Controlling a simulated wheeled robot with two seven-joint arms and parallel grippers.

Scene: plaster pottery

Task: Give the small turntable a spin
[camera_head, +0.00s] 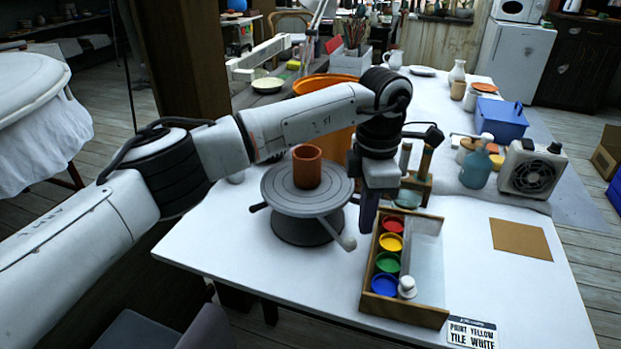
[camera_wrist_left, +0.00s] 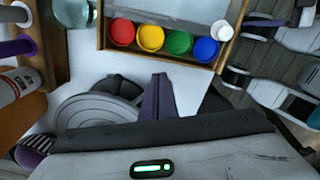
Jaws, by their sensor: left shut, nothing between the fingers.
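The small grey turntable (camera_head: 275,188) stands on the white table, with a terracotta cup (camera_head: 307,167) upright on its disc. Short handles stick out below the disc, one (camera_head: 345,242) toward the front right. My left gripper (camera_head: 367,218) points down just right of the turntable, between it and the paint box, with its fingers shut and empty. In the left wrist view the shut fingers (camera_wrist_left: 159,97) are beside the turntable's edge (camera_wrist_left: 85,110), much of which is hidden behind my gripper body. I cannot tell whether they touch a handle. My right gripper is not in view.
A wooden box (camera_head: 405,311) with red, yellow, green and blue paint pots stands close right of my gripper. A wooden tool stand (camera_head: 417,188) is behind it. A brown square (camera_head: 520,239) and a sign (camera_head: 472,333) lie farther right. The table left and front of the turntable is clear.

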